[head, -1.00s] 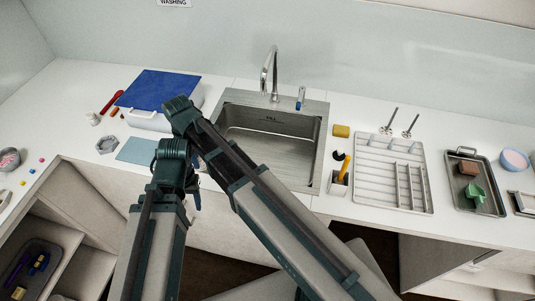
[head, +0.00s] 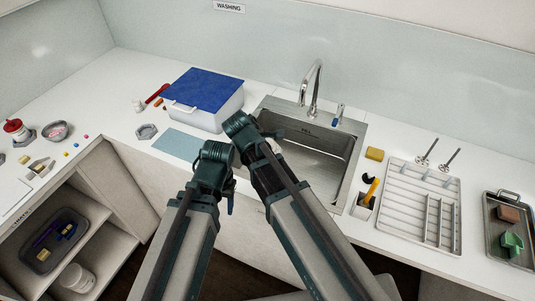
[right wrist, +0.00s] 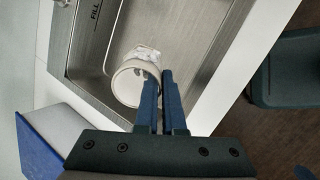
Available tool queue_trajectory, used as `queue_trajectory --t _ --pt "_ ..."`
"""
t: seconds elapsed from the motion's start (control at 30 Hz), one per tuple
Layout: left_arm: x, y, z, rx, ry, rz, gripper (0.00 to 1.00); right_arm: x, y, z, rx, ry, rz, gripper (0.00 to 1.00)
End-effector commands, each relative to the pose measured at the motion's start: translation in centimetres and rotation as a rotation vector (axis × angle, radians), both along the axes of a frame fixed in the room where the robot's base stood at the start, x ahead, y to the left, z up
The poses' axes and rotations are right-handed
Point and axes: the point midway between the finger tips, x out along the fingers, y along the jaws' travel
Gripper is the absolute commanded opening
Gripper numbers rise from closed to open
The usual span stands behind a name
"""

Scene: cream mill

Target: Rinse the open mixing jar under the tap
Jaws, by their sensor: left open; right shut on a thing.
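The open mixing jar (right wrist: 128,84) is pale, and its round mouth shows in the right wrist view. My right gripper (right wrist: 158,80) is shut on the jar's wall and holds it over the steel sink (right wrist: 190,35). In the head view the sink (head: 325,163) lies right of my arms, and my right arm hides most of the jar and that gripper. The chrome tap (head: 316,82) stands at the sink's back edge. No water stream is visible. My left gripper (head: 231,203) is open, partly hidden by its arm, in front of the counter's front edge.
A white box with a blue lid (head: 205,96) stands left of the sink, near a blue-grey mat (head: 193,145). Right of the sink are a yellow sponge (head: 375,154), a brush holder (head: 364,203) and a drying rack (head: 420,205). A red-lidded jar (head: 17,130) stands far left.

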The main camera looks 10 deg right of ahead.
Motion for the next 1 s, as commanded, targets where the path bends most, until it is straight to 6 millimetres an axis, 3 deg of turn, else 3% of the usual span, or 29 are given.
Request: queue_trajectory --t 1.0 --pt "0.0 0.0 -1.9 0.000 0.000 0.001 0.55 5.5 -7.4 -2.0 0.002 0.000 -0.003 0.00"
